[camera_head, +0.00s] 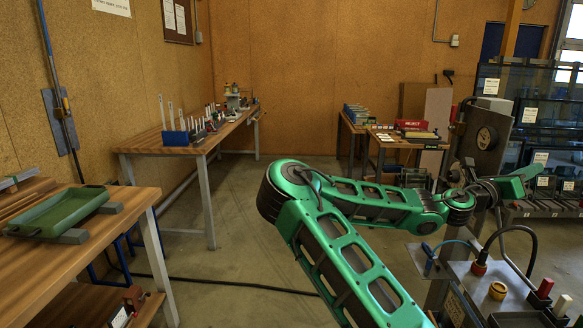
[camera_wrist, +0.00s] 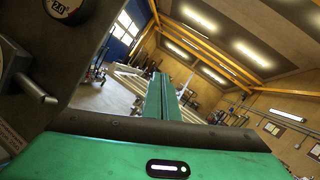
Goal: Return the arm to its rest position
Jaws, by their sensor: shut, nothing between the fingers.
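My green arm (camera_head: 375,200) reaches in from the bottom of the head view, bends at an elbow on the left and stretches back to the right. My gripper (camera_head: 524,180) is at its far end, on the right, in front of dark shelving. In the wrist view the green fingers (camera_wrist: 166,98) lie together, shut, with nothing seen between them. A dark upright plate with a round disc (camera_head: 487,137) stands just behind the wrist in the head view. I cannot tell whether the gripper touches anything.
A bench unit with knobs and a cable (camera_head: 490,285) stands at the lower right, below the gripper. A wooden table with a green tray (camera_head: 60,213) is at the left. A long workbench (camera_head: 165,142) lines the back left. The floor (camera_head: 235,225) between is mostly open.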

